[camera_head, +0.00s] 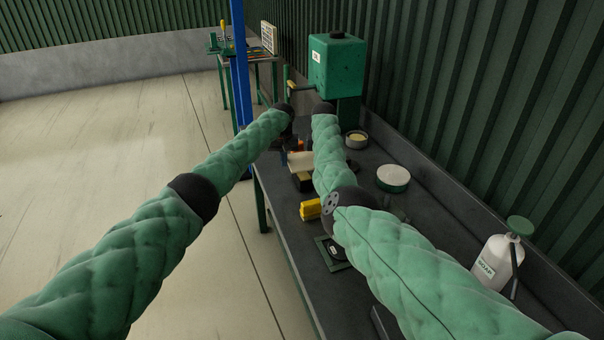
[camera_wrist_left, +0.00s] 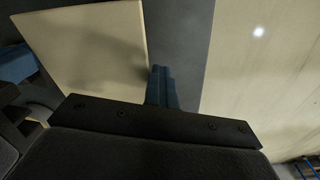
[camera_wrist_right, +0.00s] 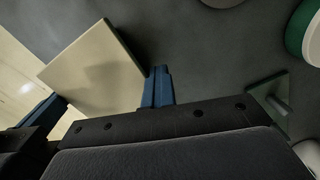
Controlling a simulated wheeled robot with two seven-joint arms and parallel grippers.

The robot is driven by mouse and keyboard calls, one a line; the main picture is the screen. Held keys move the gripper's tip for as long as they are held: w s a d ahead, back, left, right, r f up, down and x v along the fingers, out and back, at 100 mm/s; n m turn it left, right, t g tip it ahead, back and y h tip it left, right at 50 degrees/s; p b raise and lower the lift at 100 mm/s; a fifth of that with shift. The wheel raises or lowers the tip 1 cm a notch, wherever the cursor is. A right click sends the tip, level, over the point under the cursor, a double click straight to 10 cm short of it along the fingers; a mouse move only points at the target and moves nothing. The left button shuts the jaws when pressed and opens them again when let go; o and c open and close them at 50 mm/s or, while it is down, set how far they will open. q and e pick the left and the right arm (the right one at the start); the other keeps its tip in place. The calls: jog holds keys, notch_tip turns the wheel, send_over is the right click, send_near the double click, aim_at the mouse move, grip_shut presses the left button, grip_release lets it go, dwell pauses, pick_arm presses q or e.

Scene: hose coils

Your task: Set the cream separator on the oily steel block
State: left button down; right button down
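The cream separator, a flat cream panel (camera_head: 300,160), is over the bench between my two grippers, partly hidden by my right arm. It fills much of the left wrist view (camera_wrist_left: 90,45) and the right wrist view (camera_wrist_right: 98,68). My left gripper (camera_wrist_left: 161,72) has its blue fingers together at one edge of the panel. My right gripper (camera_wrist_right: 158,72) has its fingers together close by another edge. I cannot tell whether the fingertips press on it. A dark block (camera_head: 303,184) shows just below the panel; I cannot tell for sure that it is the oily steel block.
On the dark bench are a yellow object (camera_head: 311,210), a round white-topped tin (camera_head: 393,178), a small open tin (camera_head: 356,140) and a white soap bottle (camera_head: 494,262). A green machine (camera_head: 336,65) stands at the far end. A blue post (camera_head: 240,80) rises at the left.

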pick_arm(q)
jog(key=shift+d+f, duration=0.15)
pick_arm(e)
jog(key=shift+a+f, duration=0.25)
jog(key=shift+a, duration=0.05)
pick_arm(q)
jog(key=shift+s+f+b, duration=0.1)
jog(key=shift+b, duration=0.3)
pick_arm(e)
jog(key=shift+s+f, duration=0.1)
